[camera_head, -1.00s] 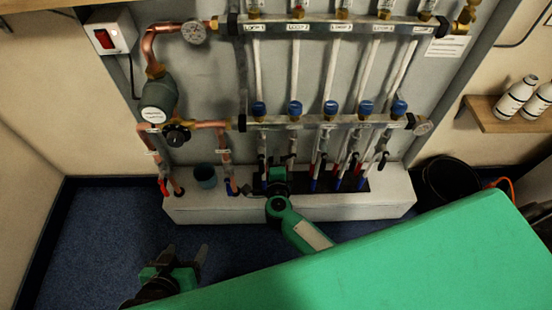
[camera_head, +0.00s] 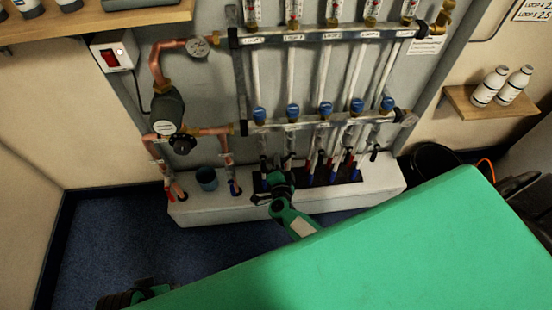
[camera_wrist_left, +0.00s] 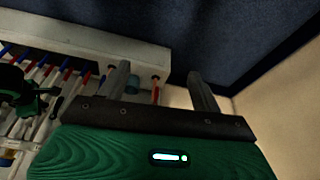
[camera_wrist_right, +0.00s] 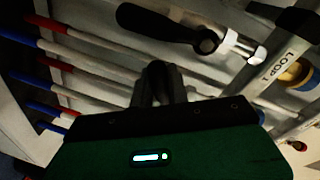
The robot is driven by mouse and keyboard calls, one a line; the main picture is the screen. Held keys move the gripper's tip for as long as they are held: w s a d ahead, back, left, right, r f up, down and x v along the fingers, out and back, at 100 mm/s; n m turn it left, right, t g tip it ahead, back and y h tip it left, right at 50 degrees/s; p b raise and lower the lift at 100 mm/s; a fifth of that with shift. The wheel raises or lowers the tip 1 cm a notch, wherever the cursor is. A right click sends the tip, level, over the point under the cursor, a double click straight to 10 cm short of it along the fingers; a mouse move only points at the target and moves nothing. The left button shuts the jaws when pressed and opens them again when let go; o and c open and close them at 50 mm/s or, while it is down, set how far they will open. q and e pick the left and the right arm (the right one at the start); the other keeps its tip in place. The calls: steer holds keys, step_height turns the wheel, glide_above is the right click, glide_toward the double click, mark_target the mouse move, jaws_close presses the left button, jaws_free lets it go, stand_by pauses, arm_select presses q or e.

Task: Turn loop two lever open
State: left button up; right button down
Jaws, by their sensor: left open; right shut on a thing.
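My right gripper (camera_head: 280,172) is low in front of the pipes under loop two. In the right wrist view its fingers (camera_wrist_right: 160,76) are close together, shut on the loop two lever, which they mostly hide. Beside them a black lever (camera_wrist_right: 155,22) shows near the LOOP 1 label (camera_wrist_right: 277,66). My left gripper (camera_wrist_left: 160,85) is open and empty in the left wrist view; in the head view only part of it shows at the bottom left.
A white plinth (camera_head: 215,209) runs under the pipes, with a dark cup (camera_head: 207,179) on it. A pump (camera_head: 170,112) and copper pipes stand left. A shelf with white bottles (camera_head: 488,88) is at right. The blue floor (camera_head: 120,235) at left is clear.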

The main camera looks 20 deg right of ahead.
steer(key=n, duration=0.1)
steer(key=f+n+p, duration=0.1)
steer(key=shift+s+d+n+h, duration=0.2)
steer(key=shift+d+n+h, duration=0.1)
arm_select(q)
step_height(320, 180, down, 8)
steer(key=g+p, duration=0.1)
steer(key=p, duration=0.1)
arm_select(e)
steer(key=shift+s+d+f+n+t+h, duration=0.25)
steer(key=shift+d+n, duration=0.4)
steer(key=shift+n, duration=0.85)
steer(key=shift+s+d+f+n+h, duration=0.15)
steer(key=shift+d+f+n, duration=0.35)
steer(key=shift+n, duration=1)
steer(key=shift+s+d+f+n+t+h, duration=0.15)
steer(key=shift+d+n, duration=0.6)
steer(key=shift+n, duration=0.75)
arm_select(q)
steer(key=shift+d+f, duration=0.1)
arm_select(e)
steer(key=c, duration=1.4)
jaws_free()
